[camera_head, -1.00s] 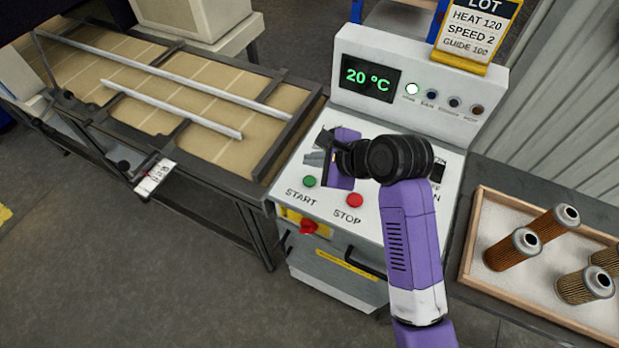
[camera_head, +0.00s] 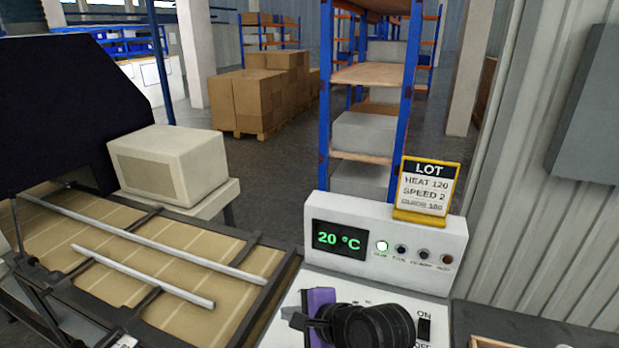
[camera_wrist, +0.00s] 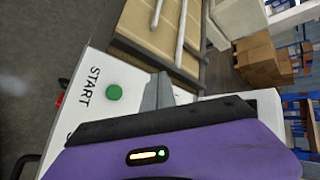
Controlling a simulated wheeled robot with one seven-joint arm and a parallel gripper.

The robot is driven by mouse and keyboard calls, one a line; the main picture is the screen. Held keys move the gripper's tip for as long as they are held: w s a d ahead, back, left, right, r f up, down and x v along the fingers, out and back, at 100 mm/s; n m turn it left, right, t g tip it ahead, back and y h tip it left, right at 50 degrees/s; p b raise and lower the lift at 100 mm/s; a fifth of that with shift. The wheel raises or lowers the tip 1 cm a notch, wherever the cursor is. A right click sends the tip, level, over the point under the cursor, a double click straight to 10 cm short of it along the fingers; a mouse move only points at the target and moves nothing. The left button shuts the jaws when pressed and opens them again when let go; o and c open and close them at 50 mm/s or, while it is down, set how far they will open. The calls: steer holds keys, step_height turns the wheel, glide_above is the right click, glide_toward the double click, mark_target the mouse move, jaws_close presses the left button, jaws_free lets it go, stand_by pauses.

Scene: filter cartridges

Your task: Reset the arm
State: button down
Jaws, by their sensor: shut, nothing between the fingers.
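My gripper (camera_head: 293,317) is at the bottom of the head view, over the white control panel (camera_head: 318,281), with its purple body and dark wrist joint partly cut off by the frame. Its grey fingers are together and hold nothing. They also show in the wrist view (camera_wrist: 158,93), above the panel and to the right of the green START button (camera_wrist: 114,92). The rest of my arm is out of the head view.
A yellow-framed LOT card (camera_head: 428,188) stands on the panel's top, reading HEAT 120, SPEED 2, GUIDE 100. A conveyor (camera_head: 190,255) with two pale guide rails lies left. A beige box unit (camera_head: 169,165) stands behind it. Shelving (camera_head: 374,75) and stacked cartons (camera_head: 262,100) are farther back.

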steer(key=d+r+n+t, duration=0.3)
steer(key=d+n+t, duration=0.1)
steer(key=d+t, duration=0.1)
steer(key=s+d+f+n+t+h+b, duration=0.3)
steer(key=s+d+n+t+h, duration=0.15)
steer(key=s+d, duration=0.65)
steer(key=s+d+f+n+h+b, duration=0.1)
steer(key=s+d+n, duration=0.1)
steer(key=s, duration=0.8)
steer(key=s+d+f+n+g+h+b, duration=0.1)
steer(key=s+d+f+b, duration=0.1)
steer(key=s, duration=0.9)
steer(key=s+d+f+n+g+h+b, duration=0.1)
steer(key=s+d, duration=0.3)
steer(key=s, duration=0.6)
steer(key=shift+s+f+n, duration=0.2)
steer(key=shift+f+n, duration=0.35)
steer(key=shift+n, duration=0.3)
